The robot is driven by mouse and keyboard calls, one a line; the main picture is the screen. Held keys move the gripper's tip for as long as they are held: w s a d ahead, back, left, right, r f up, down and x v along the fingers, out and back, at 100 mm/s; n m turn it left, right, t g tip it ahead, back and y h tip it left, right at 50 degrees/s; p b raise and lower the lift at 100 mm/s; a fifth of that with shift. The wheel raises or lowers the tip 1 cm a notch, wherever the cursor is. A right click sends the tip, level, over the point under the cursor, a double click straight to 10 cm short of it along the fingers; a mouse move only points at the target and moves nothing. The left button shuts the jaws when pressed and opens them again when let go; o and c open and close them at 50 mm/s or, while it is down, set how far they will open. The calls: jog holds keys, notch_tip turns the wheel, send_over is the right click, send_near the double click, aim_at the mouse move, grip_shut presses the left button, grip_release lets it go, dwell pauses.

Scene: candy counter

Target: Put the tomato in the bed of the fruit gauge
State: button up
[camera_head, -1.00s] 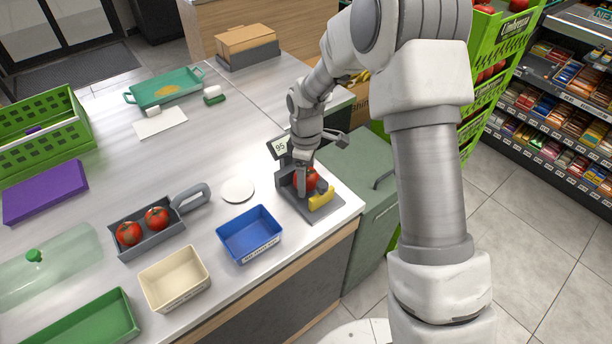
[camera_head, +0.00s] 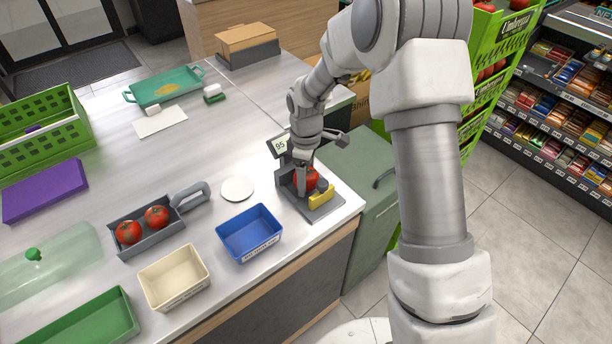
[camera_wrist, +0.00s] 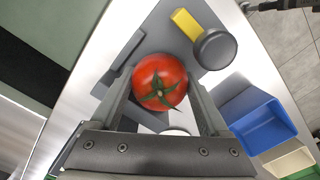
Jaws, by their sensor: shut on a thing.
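A red tomato (camera_wrist: 160,82) with a green calyx is between the fingers of my gripper (camera_wrist: 165,95) in the wrist view. In the head view the tomato (camera_head: 306,180) is over the grey fruit gauge (camera_head: 318,211), between its upright parts. My gripper (camera_head: 305,174) is shut on it from above. The gauge has a yellow block (camera_head: 321,194), a dark round knob (camera_wrist: 215,48) and a small display reading 95 (camera_head: 281,146). I cannot tell whether the tomato touches the bed, as the fingers and gauge parts hide its underside.
A blue bin (camera_head: 249,234) and a white disc (camera_head: 237,189) stand left of the gauge. A grey scoop tray (camera_head: 145,243) holds two tomatoes. A cream bin (camera_head: 174,278) is in front. The counter edge is close to the gauge; the counter behind it is clear.

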jog(key=shift+f, duration=0.45)
dwell(0.3)
jog(key=o, duration=0.7)
jog(key=shift+r+p, duration=1.85)
jog(key=shift+r, duration=1.2)
jog(key=shift+o, duration=0.5)
